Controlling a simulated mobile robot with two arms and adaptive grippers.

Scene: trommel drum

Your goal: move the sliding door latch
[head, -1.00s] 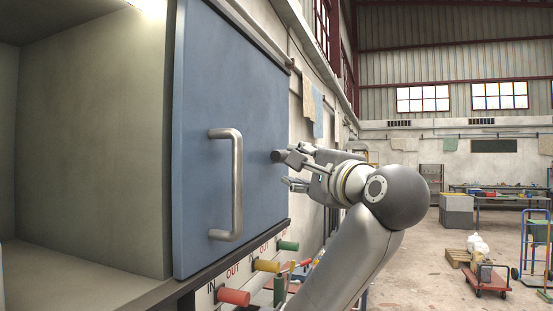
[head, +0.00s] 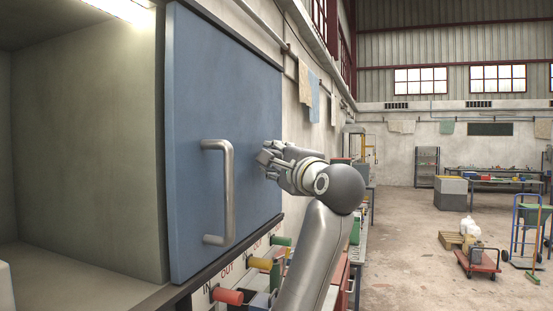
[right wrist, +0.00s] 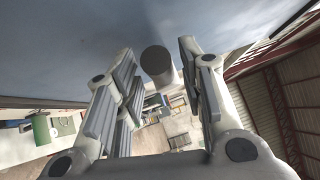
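The blue sliding door (head: 235,110) stands at the left in the head view, with a grey bar handle (head: 229,190) on its face. The latch, a dark round peg (right wrist: 157,62), sticks out from the door in the right wrist view. In the head view I cannot make it out clearly behind my right gripper (head: 265,158), which is at the door's right part. In the right wrist view the right gripper's fingers are open, one on each side of the peg, with gaps on both sides. My left gripper is not in view.
An open, lit compartment (head: 90,150) lies left of the door. Red (head: 227,296), yellow (head: 260,263) and green (head: 281,240) knobs stick out below the door. The floor (head: 410,250) to the right is mostly clear, with a red cart (head: 478,262) farther off.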

